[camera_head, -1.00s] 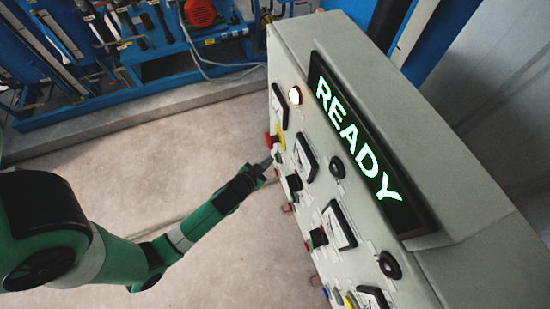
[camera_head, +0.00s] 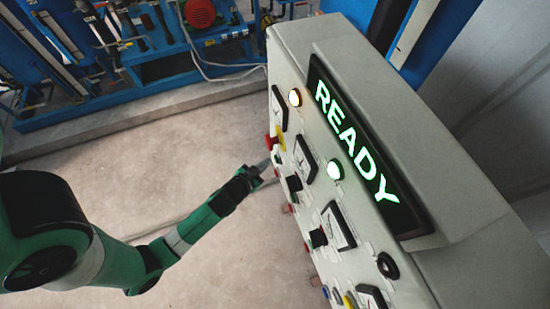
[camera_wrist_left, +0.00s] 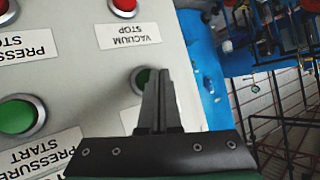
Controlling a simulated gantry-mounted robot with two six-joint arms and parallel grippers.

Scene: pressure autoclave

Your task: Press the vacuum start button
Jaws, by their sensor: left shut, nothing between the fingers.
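The control panel (camera_head: 318,200) stands on the right in the head view, with a green READY display (camera_head: 357,143). In the left wrist view a green button (camera_wrist_left: 141,77) lies partly hidden behind my fingers, near a label reading VACUUM STOP (camera_wrist_left: 131,36) upside down. Its own label is not readable. My left gripper (camera_head: 266,165) is shut and empty, with its tips close to the panel face; the wrist view shows its closed fingers (camera_wrist_left: 164,72) in front of the green button. Whether they touch it I cannot tell. My right gripper is out of view.
A green PRESSURE START button (camera_wrist_left: 18,117) and a red button (camera_wrist_left: 124,6) sit nearby on the panel. Blue machinery (camera_head: 130,95) stands behind; the floor between is clear.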

